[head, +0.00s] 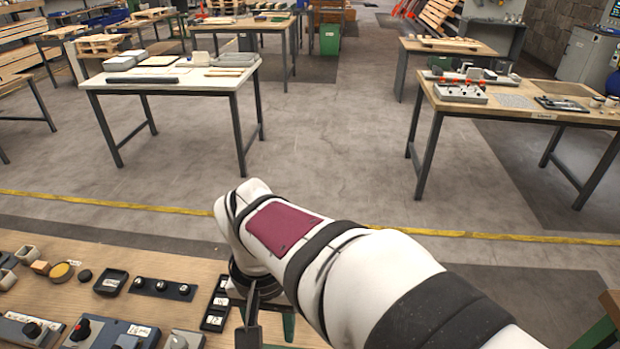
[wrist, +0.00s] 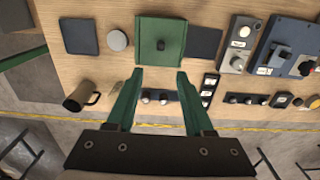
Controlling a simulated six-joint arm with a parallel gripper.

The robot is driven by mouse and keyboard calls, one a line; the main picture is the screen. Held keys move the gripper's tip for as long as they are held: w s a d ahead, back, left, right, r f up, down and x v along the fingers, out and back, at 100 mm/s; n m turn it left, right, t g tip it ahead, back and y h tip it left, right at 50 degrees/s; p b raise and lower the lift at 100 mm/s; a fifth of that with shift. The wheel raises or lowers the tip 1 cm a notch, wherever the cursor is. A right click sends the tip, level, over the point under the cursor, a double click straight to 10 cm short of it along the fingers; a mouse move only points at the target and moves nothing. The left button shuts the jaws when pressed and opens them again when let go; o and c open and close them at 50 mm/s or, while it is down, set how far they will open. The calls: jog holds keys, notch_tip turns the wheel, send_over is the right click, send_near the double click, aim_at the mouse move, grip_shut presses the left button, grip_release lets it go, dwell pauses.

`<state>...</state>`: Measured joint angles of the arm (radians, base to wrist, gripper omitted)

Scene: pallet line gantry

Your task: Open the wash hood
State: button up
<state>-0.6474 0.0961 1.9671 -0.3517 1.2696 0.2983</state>
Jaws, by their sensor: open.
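In the wrist view a green square box or cover (wrist: 162,28) with a small dark knob on its face lies on the wooden bench. It may be the wash hood, but I cannot be sure; no part is clearly marked as a hood. My gripper (wrist: 160,76) is open, its two green fingers spread and pointing at the near edge of the green piece. Nothing is between the fingertips. I cannot tell whether they touch it. In the head view my arm hides that part of the bench.
The bench (wrist: 60,12) also holds a dark square pad (wrist: 80,36), a grey disc (wrist: 117,40), a mug (wrist: 80,97), a knob strip (wrist: 160,96), a black switch strip (wrist: 208,88) and a grey control box (wrist: 240,42). Other worktables stand beyond a yellow floor line (head: 120,204).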

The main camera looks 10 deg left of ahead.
notch_tip(320, 180, down, 16)
jog(key=shift+a+r, duration=0.1)
jog(key=shift+r, duration=0.05)
grip_shut()
dwell(1.4)
